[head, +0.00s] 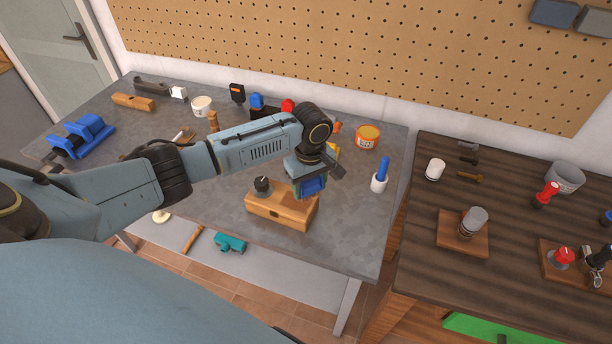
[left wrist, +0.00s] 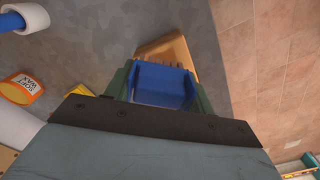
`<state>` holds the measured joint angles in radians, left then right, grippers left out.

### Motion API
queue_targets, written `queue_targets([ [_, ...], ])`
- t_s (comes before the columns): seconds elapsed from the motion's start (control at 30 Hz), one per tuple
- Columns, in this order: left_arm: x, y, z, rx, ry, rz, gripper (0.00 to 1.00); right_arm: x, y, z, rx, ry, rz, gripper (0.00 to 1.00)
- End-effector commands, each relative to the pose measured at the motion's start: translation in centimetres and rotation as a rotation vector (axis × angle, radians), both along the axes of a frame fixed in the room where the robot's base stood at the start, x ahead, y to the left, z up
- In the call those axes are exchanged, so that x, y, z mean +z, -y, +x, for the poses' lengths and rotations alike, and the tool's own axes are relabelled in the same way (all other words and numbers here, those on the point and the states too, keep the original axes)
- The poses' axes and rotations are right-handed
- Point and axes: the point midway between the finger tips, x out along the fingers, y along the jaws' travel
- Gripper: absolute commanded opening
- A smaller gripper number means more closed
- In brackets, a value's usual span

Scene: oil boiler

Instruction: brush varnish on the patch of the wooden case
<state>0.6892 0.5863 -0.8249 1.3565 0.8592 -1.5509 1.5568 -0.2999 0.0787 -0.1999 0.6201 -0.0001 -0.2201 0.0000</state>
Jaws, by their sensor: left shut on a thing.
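The wooden case (head: 265,213) sits near the front edge of the grey workbench, with a dark round knob (head: 262,185) at its left end. My left gripper (head: 311,187) is over the case's right end, pointing down, shut on a blue thing (left wrist: 163,84) with a flat broad face. The blue thing's lower end is hidden, so I cannot tell whether it touches the case. Part of the case (left wrist: 172,48) shows behind it in the left wrist view. I cannot make out a patch on the case. My right gripper is not in view.
An orange tin (head: 367,138), labelled soft wax in the left wrist view (left wrist: 20,88), stands behind. A blue vise-like tool (head: 82,137) is at the far left. A darker wooden bench (head: 420,215) adjoins on the right.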

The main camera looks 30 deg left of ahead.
Motion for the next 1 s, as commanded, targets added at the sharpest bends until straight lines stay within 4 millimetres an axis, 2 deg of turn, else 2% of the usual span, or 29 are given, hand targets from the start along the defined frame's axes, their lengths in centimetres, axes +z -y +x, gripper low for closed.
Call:
queue_targets([
  [0.1,1.2,0.4,0.3,-0.008,0.003,-0.002,0.36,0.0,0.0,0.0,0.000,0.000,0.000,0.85],
  [0.3,2.4,0.8,0.5,-0.017,0.002,-0.001,0.36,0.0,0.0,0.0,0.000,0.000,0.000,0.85],
  [0.87,2.5,0.9,0.5,-0.019,0.001,0.000,0.36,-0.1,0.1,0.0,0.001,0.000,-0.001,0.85],
  [1.0,2.4,1.4,0.7,-0.065,0.004,0.000,0.36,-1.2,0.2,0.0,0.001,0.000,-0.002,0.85],
])
